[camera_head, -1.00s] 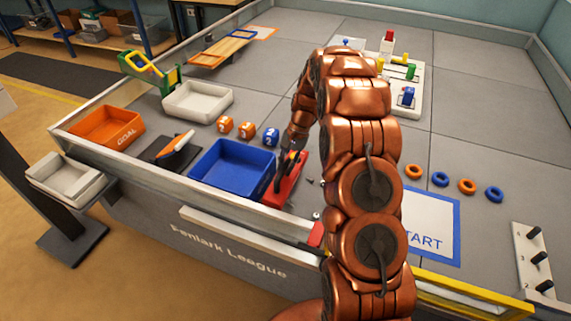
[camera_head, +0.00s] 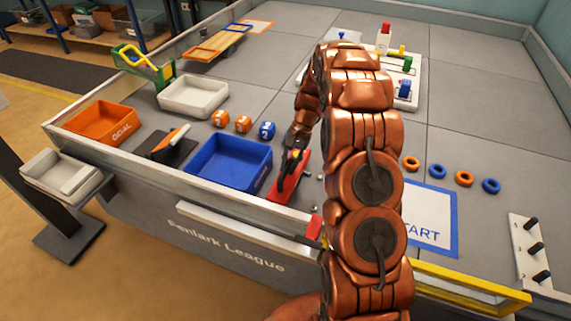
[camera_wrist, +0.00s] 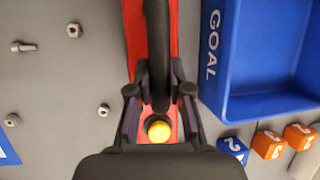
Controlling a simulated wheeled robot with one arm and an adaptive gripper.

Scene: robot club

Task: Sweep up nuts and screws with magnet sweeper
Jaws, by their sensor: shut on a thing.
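The magnet sweeper (camera_head: 288,185) is a long red bar with a black handle, lying low at the board's front edge just right of the blue bin. My gripper (camera_wrist: 158,108) is shut on the sweeper's black handle. A yellow button (camera_wrist: 159,131) shows on the sweeper between the fingers. Left of the sweeper in the wrist view, apart from it, lie a screw (camera_wrist: 23,47), a nut (camera_wrist: 74,31), another nut (camera_wrist: 103,110) and a further nut (camera_wrist: 12,120). In the head view, my arm hides part of this floor.
The blue bin (camera_head: 232,180) marked GOAL stands close beside the sweeper. It also shows in the wrist view (camera_wrist: 214,85). An orange bin (camera_head: 84,133), a white bin (camera_head: 190,112) and numbered cubes (camera_head: 242,123) stand beyond. A low wall (camera_head: 190,203) edges the board.

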